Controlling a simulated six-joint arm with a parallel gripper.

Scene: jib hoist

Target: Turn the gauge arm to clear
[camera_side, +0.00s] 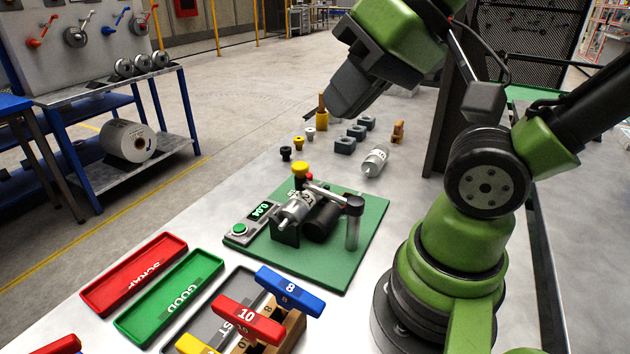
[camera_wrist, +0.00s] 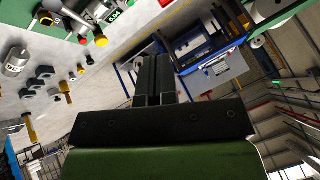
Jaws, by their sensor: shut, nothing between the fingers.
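The gauge stands on a green board (camera_side: 366,240) in the side view. Its silver gauge arm (camera_side: 328,193) runs from a black hub (camera_side: 354,204) on an upright post to a yellow knob (camera_side: 300,168) with a red part beside it. The arm reaches over a silver cylinder (camera_side: 297,208) resting in a black holder. A small readout box (camera_side: 247,226) has a green button and shows a number like 0.04. My gripper (camera_wrist: 154,78) is shut and empty, raised well above the bench and apart from the gauge. Its fingertips are hard to make out in the side view.
A loose silver cylinder (camera_side: 376,161), grey blocks (camera_side: 346,144), small plugs (camera_side: 299,143) and a yellow peg holder (camera_side: 322,118) stand behind the gauge. A red SCRAP tray (camera_side: 134,272), a green GOOD tray (camera_side: 170,297) and a rack with coloured, numbered handles (camera_side: 291,291) lie in front.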

